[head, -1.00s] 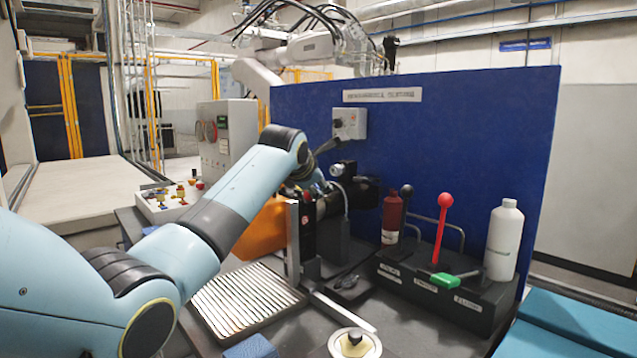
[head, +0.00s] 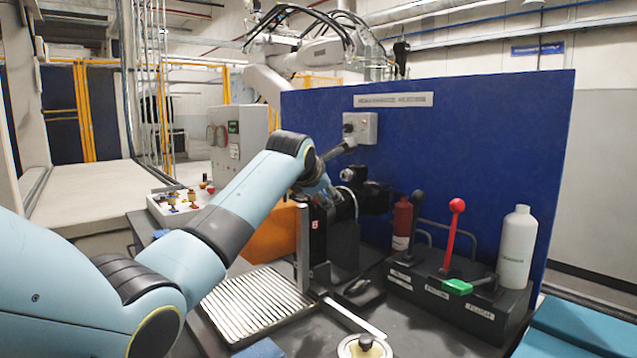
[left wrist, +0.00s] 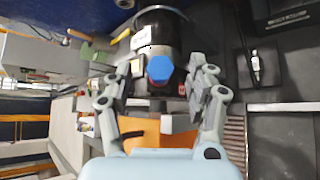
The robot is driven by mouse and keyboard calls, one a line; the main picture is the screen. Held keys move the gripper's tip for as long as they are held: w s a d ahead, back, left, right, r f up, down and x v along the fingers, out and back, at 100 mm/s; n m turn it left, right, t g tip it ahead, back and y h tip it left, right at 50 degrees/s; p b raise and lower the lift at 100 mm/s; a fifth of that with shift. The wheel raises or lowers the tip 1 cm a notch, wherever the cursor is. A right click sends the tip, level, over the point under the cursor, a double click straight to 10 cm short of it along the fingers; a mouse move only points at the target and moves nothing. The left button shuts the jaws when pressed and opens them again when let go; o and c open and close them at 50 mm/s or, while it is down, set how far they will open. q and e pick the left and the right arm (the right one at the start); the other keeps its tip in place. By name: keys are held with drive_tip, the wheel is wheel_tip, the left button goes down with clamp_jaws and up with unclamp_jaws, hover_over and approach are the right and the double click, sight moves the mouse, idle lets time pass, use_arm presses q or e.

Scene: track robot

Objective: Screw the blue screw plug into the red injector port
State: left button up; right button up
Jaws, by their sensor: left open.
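The blue screw plug (left wrist: 160,69) shows as a hexagonal head in the left wrist view, in front of a dark cylindrical body (left wrist: 157,30). My left gripper (left wrist: 166,76) is open, with one finger on each side of the plug and visible gaps between. I cannot tell whether the plug is seated in anything. The red injector port is not clearly visible; only a small red patch (left wrist: 181,89) shows beside the plug. In the head view my left arm reaches to the dark machine unit (head: 335,235), and its gripper is mostly hidden there.
An orange block (head: 275,235) and a ribbed metal tray (head: 245,305) lie near the unit. To the right stand a red-knobbed lever (head: 452,235), a green handle (head: 457,287) and a white bottle (head: 516,248). A blue panel (head: 480,140) closes off the back.

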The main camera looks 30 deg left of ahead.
use_arm(q)
drive_tip(key=v, duration=1.1)
drive_tip(key=shift+s+r, duration=0.1)
